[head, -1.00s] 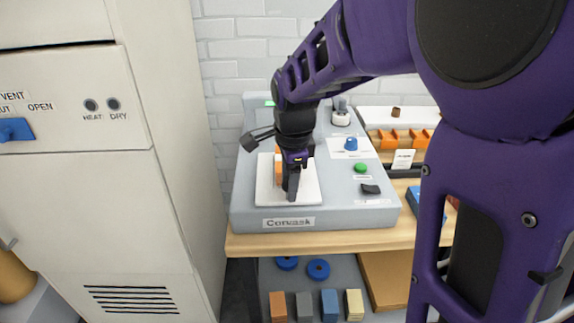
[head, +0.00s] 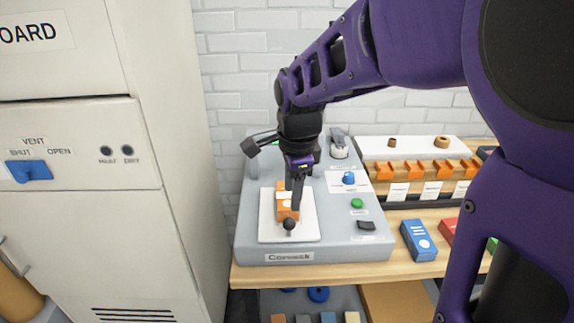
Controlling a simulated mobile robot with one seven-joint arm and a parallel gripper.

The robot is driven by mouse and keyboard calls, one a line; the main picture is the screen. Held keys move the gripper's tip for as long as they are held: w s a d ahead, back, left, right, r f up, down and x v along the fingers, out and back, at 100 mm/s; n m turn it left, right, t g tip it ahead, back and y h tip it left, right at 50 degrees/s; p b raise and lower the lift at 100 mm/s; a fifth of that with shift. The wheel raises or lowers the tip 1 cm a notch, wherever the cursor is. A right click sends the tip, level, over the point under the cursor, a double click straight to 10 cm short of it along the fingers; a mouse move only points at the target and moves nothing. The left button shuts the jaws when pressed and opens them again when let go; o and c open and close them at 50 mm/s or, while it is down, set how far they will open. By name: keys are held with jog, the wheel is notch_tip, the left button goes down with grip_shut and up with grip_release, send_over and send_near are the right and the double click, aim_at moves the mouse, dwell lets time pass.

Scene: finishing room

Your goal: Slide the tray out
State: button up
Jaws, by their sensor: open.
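A white tray (head: 308,232) sits in the top of a grey machine (head: 345,240). An orange block (head: 284,213) with a white patch lies on it. A black round knob (head: 289,224) shows at the tray's front part, in front of the block. My gripper (head: 297,207) points down over the tray, close to the block's right side. Its jaws are open with nothing seen held. The finger and wrist hide part of the block and the tray's back. I cannot tell whether a finger touches the block.
A tall cream cabinet (head: 80,240) with a blue handle (head: 28,171) stands at the left. On the machine are a blue knob (head: 348,178) and a green button (head: 357,203). A blue box (head: 418,240) lies on the wooden bench (head: 375,272) at the right. Orange holders stand behind.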

notch_tip(320, 180, up, 6)
jog(key=s+p, duration=0.1)
jog(key=shift+d+r, duration=0.1)
jog(key=shift+r, duration=0.05)
